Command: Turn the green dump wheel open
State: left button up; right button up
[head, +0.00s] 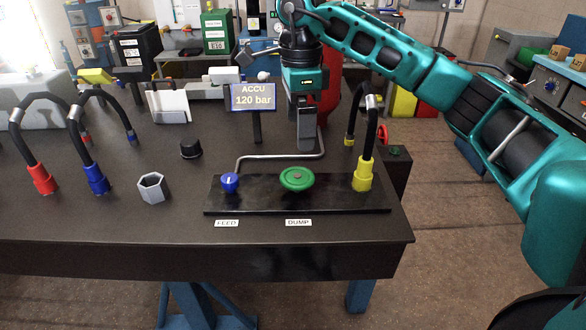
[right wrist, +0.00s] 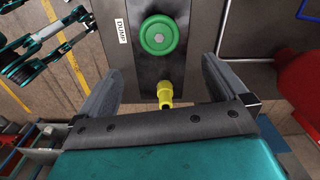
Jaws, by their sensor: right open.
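The green dump wheel (head: 297,178) sits on the black panel (head: 262,201) at the table's front right, above the DUMP label (head: 298,222). My right gripper (head: 306,143) hangs behind the wheel in the head view, pointing down. In the right wrist view my right gripper (right wrist: 158,75) is open and empty. The wheel (right wrist: 159,36) shows there beyond the fingertips, with no finger touching it. The yellow hose fitting (right wrist: 166,96) shows between the fingers. My left gripper cannot be made out.
A blue knob (head: 229,182) is left of the wheel and a yellow fitting with a black hose (head: 364,174) right of it. The ACCU 120 bar sign (head: 254,97) stands behind. A grey hex nut (head: 152,187) and a black cap (head: 190,149) lie left.

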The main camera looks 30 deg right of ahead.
aim_at(299, 175)
notch_tip(299, 175, down, 11)
jog(key=shift+b, duration=0.3)
jog(key=shift+c, duration=0.4)
jog(key=c, duration=0.9)
